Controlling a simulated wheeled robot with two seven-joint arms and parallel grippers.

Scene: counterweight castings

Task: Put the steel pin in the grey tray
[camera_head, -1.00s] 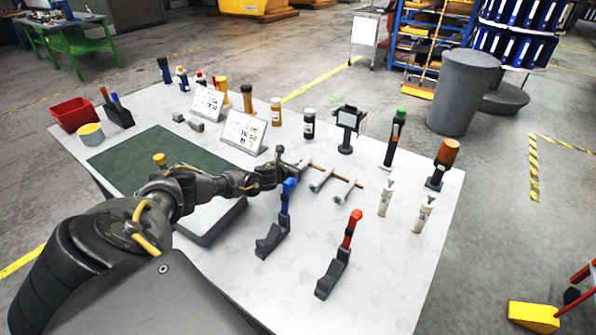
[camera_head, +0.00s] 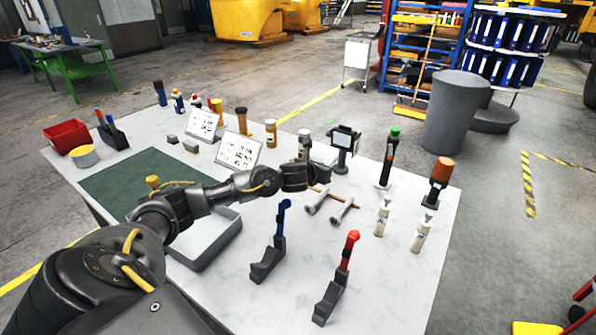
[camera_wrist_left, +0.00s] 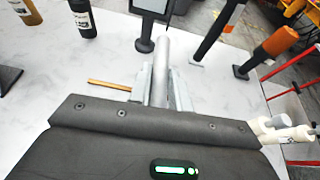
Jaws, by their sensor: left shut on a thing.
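My left gripper (camera_head: 318,177) is above the far middle of the white table. In the left wrist view, its two jaws (camera_wrist_left: 162,88) are shut on a steel pin (camera_wrist_left: 163,55), a plain grey cylinder. The grey tray (camera_head: 204,262) is on the table nearer me, left of the gripper, partly hidden by my left arm. My right gripper is not in view.
Two more headed steel pins (camera_head: 341,211) lie by a wooden strip (camera_wrist_left: 110,85). Blue-handled (camera_head: 282,230) and red-handled (camera_head: 347,255) tools stand in front. A dark display on a stand (camera_head: 343,145) is close behind the gripper. A green mat (camera_head: 120,185) lies left.

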